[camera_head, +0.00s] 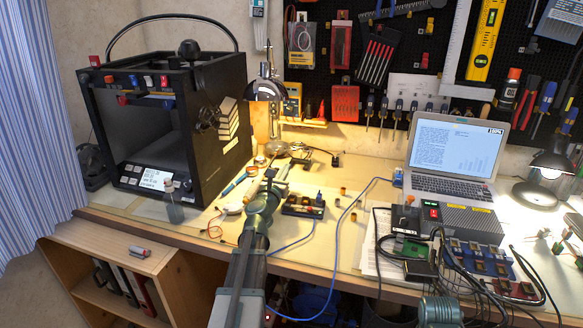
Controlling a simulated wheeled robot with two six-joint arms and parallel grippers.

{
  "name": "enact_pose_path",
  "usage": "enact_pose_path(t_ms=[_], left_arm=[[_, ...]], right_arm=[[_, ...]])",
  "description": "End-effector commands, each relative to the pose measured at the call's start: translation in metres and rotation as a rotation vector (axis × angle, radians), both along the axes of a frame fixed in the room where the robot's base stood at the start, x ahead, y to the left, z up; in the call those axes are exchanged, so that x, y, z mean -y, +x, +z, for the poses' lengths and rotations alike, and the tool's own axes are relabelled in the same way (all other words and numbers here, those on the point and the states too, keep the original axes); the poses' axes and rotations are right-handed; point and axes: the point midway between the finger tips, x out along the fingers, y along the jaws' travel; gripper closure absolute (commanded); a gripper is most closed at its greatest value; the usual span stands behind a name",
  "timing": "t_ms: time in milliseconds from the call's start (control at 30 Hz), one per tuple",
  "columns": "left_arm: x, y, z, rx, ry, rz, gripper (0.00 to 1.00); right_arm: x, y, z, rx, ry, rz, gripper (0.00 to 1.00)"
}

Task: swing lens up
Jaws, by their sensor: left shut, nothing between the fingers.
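My left arm reaches up from the bottom of the head view over the workbench. Its gripper (278,166) is shut and empty, low over the bench in front of the desk lamp. A small round glassy piece (277,148) lies just beyond the fingertips at the lamp's foot; it may be the lens, but it is too small to be sure. A dark stand with thin arms and clips (312,156) is just right of the gripper. I cannot tell whether the gripper touches either. My right gripper is not in view.
A chrome desk lamp (268,90) stands behind the gripper. A black 3D printer (170,110) is at left. A small dark tray of parts (303,206) and a blue cable (338,222) lie right of my arm. A laptop (452,150) and wired boards (470,255) fill the right side.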

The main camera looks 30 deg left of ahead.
Motion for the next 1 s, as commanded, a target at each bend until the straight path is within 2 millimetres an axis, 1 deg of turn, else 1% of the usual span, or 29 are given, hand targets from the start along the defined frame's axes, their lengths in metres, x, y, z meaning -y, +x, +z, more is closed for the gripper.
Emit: enact_pose_path(t_ms=[33,167,400,533,667,1000], left_arm=[[-0.002,0.007,0.001,0.0,0.0,-0.001,1.0],[-0.006,0.025,0.002,0.0,0.001,-0.002,1.0],[-0.016,0.067,0.005,-0.001,0.002,-0.003,1.0],[-0.02,0.084,0.006,0.0,0.002,-0.002,1.0],[-0.021,0.09,0.006,0.0,0.002,-0.002,1.0],[-0.021,0.09,0.006,-0.001,0.003,-0.002,1.0]], right_arm=[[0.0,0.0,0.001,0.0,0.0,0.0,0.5],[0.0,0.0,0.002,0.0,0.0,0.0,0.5],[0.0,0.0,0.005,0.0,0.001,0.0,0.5],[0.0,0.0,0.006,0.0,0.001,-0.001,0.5],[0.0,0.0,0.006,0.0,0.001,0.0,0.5],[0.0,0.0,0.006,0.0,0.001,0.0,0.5]])
